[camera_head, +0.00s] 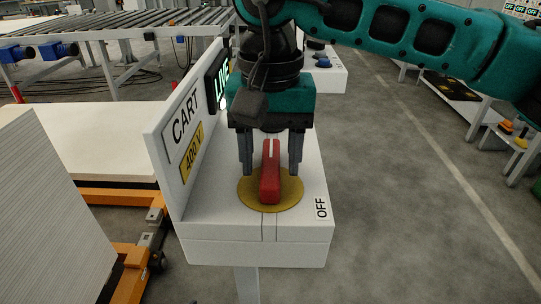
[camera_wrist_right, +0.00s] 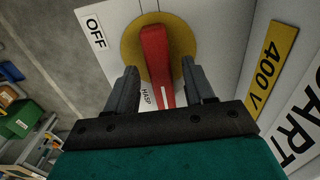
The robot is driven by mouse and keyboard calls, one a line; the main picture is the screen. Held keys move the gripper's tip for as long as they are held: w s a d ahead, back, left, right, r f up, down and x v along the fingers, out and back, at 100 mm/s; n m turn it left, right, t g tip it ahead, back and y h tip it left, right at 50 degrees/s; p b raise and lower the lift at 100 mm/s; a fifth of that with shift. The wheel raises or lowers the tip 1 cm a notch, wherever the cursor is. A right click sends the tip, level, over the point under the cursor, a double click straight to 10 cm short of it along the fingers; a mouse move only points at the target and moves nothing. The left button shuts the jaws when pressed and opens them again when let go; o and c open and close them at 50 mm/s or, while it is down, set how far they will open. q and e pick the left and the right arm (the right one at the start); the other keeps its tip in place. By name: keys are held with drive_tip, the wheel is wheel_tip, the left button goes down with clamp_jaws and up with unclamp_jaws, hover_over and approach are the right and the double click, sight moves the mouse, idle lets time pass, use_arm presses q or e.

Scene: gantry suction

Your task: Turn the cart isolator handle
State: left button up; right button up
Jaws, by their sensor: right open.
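The red isolator handle (camera_head: 269,178) sits on a round yellow plate (camera_head: 290,195) on top of the white cart box (camera_head: 300,232). The handle points along the box, away from the OFF label (camera_head: 321,208) at the right edge. A lit LIVE sign (camera_head: 222,84) shows behind, partly hidden by my arm. My right gripper (camera_head: 272,170) points down over the handle, open, with one finger on each side of it. In the right wrist view the red handle (camera_wrist_right: 157,58) lies between the two fingers, with gaps visible beside it. My left gripper is not in view.
An upright panel marked CART with a yellow 400 V label (camera_head: 192,153) rises along the box's left side. A pale stack (camera_head: 50,215) and an orange pallet truck (camera_head: 130,272) stand at the left.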

sight(270, 165)
use_arm(q)
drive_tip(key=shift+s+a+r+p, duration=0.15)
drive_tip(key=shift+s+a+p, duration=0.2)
drive_tip(key=shift+p, duration=0.4)
use_arm(e)
wheel_tip(270, 165, up, 12)
drive_tip(key=shift+r, duration=0.15)
drive_tip(key=shift+s, duration=0.1)
